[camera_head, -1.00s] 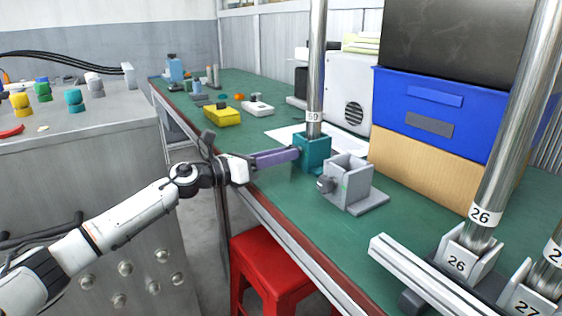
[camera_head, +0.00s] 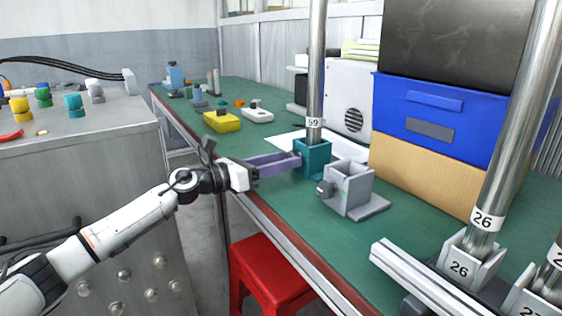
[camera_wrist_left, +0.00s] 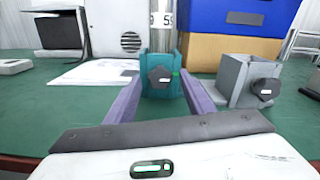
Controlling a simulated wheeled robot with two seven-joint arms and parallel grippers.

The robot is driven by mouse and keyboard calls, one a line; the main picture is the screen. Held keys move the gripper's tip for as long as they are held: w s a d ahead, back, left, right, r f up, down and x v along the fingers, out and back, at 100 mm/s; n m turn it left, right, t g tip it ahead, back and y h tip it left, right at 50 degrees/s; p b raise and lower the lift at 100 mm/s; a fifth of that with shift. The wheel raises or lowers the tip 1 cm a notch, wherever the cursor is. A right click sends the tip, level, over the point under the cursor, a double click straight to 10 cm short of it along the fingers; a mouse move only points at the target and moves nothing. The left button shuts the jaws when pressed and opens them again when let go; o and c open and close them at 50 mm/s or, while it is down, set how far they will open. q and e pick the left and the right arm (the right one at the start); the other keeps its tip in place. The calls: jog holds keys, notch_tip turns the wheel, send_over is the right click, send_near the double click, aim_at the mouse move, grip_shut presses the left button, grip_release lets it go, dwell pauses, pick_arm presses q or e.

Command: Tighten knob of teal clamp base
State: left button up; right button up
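The teal clamp base (camera_head: 312,158) stands on the green bench and holds an upright metal pole (camera_head: 317,75) labelled 59. In the head view the knob is hidden by my gripper. My left gripper (camera_head: 294,160) has purple fingers, which reach to the front of the teal base. In the left wrist view the fingers are apart, one on each side of the knob, with gaps between. My right gripper is not in view.
An empty grey clamp base (camera_head: 349,187) with its own knob stands close to the right of the teal one. A blue crate (camera_head: 420,130) on a wooden box (camera_head: 405,170) is behind. A red stool (camera_head: 268,275) stands below the bench edge.

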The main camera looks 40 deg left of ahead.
pick_arm(q)
jog(key=v, duration=1)
dwell(0.4)
jog(key=shift+s, duration=0.15)
